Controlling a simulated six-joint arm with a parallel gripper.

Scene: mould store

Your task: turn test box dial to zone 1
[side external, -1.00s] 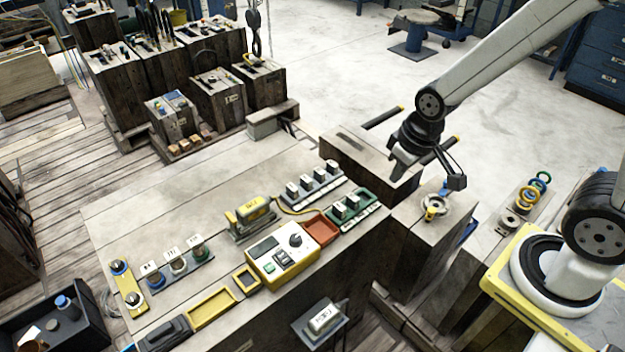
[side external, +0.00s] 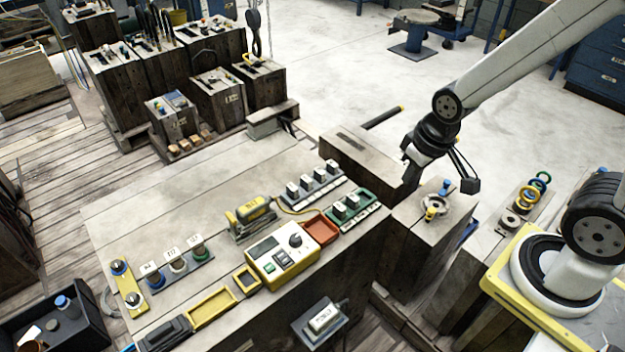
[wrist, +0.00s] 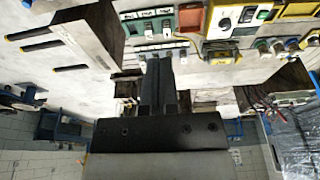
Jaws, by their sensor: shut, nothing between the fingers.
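The test box (side external: 283,262) is a yellow-edged box with a pale face on the bench, with a dark display, a green button and a black round dial (side external: 295,240) near its upper right. In the wrist view the test box (wrist: 237,17) is at the top right, its dial (wrist: 225,23) partly at the picture's upper area. The dial's setting is too small to read. My gripper (side external: 408,183) hangs above the wooden blocks right of the bench, well apart from the box. In the wrist view my gripper (wrist: 158,64) has its fingers together, with nothing between them.
A red tray (side external: 320,230) adjoins the box on the right. A green rack (side external: 352,208) and a grey rack (side external: 314,188) of dark-and-white blocks stand behind it. A yellow device (side external: 250,212) with a cable is at its back left. The bench's back left is clear.

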